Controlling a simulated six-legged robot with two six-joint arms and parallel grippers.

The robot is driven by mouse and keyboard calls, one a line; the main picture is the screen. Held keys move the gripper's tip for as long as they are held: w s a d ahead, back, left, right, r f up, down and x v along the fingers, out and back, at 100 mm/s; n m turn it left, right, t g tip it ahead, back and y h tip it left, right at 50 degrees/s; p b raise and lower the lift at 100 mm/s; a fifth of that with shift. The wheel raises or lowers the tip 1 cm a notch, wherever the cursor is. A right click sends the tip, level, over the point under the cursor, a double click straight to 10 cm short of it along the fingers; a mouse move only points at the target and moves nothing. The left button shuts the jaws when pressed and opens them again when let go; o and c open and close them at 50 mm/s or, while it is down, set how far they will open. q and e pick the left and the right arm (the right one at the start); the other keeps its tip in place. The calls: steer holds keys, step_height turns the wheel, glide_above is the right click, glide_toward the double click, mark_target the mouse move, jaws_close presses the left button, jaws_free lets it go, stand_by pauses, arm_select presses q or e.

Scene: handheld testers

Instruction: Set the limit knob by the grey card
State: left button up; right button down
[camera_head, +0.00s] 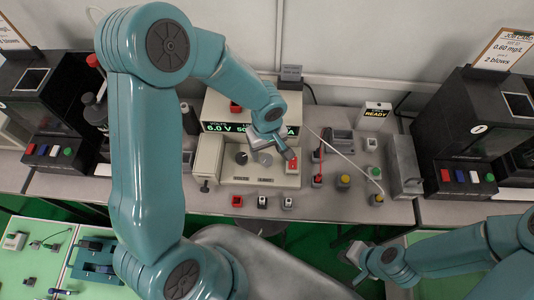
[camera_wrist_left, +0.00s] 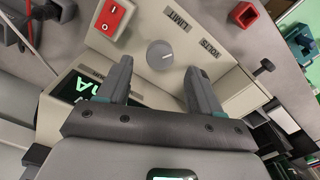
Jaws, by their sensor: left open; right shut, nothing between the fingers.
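The limit knob (camera_head: 265,159) is a grey dial on the sloped front of a cream power supply (camera_head: 208,160), above the LIMIT label. In the left wrist view the knob (camera_wrist_left: 160,54) shows a pale pointer mark. My left gripper (camera_wrist_left: 157,74) is open, its fingertips either side of the view towards the knob, which is not gripped. In the head view the left gripper (camera_head: 284,150) is over the supply. The grey card (camera_head: 291,72) stands behind the supply; its writing is too small to read. My right gripper (camera_head: 354,256) is shut and empty, low at the right.
A dark volts knob (camera_head: 241,158) sits left of the limit knob, and a red switch (camera_head: 292,165) sits right. Several small connectors stand along the bench front. Black testers (camera_head: 470,125) flank the bench. A white cable (camera_head: 345,157) and red lead (camera_head: 319,165) lie to the right.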

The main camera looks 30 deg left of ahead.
mark_target(267, 158)
arm_select(q)
step_height(267, 158, down, 3)
steer(key=shift+r, duration=0.15)
steer(key=shift+f, duration=0.65)
steer(key=shift+r, duration=0.1)
steer(key=c, duration=1.1)
steer(key=shift+o, duration=0.2)
